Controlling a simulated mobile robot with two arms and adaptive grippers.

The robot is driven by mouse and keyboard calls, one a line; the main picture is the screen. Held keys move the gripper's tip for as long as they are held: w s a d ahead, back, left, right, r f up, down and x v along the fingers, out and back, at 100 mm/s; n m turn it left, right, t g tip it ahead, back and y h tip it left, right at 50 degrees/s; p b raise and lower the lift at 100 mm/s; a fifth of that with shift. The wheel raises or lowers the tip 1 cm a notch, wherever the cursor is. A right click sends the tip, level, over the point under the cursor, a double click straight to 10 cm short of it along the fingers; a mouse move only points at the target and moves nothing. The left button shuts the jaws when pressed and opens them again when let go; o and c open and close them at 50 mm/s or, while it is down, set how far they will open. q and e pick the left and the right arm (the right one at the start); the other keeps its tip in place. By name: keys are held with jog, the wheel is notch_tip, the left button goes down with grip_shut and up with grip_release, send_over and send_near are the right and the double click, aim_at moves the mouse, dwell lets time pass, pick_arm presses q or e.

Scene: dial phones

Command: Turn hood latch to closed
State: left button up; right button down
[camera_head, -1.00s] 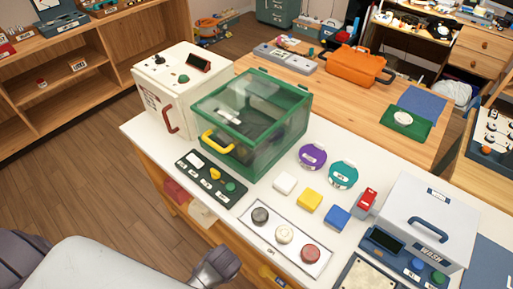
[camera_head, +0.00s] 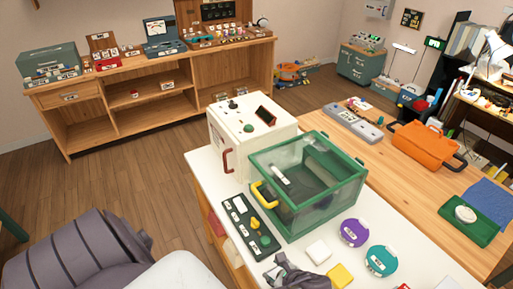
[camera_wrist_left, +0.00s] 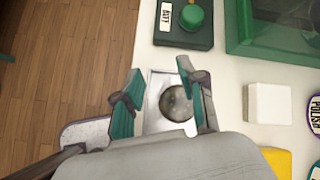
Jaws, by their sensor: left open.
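The hood is a clear box with a green frame (camera_head: 305,185) and a yellow handle (camera_head: 264,194) on its front left side. A dark panel (camera_head: 237,210) lies before it, with a yellow knob (camera_head: 256,223) and a green button (camera_head: 265,240). I cannot tell which part is the latch. In the left wrist view, the green button (camera_wrist_left: 191,17) shows at the top. My left gripper (camera_head: 290,274) is open and empty, just in front of the dark panel. In the wrist view its teal fingertips (camera_wrist_left: 160,78) are over a silver plate with a grey round button (camera_wrist_left: 177,103). My right gripper is not in view.
A white box (camera_head: 250,130) with a red handle stands left of the hood. White (camera_head: 318,251) and yellow (camera_head: 340,275) blocks and purple (camera_head: 354,232) and teal (camera_head: 381,260) discs lie to the right.

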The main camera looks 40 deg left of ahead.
aim_at(255, 220)
pick_arm(q)
jog(key=w+a+r+m+t+y, duration=0.1)
jog(key=w+a+r+m+y, duration=0.25)
jog(key=w+m+y, duration=0.2)
jog(key=shift+n+h, duration=0.45)
jog(key=x, duration=0.5)
jog(key=p+x, duration=0.1)
jog(key=x, duration=0.8)
jog(key=shift+w+a+f+p, duration=0.2)
jog(key=shift+w+p, duration=0.15)
jog(key=shift+w, duration=0.05)
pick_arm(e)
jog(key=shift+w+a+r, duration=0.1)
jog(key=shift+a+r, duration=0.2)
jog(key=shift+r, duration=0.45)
pick_arm(q)
grip_shut()
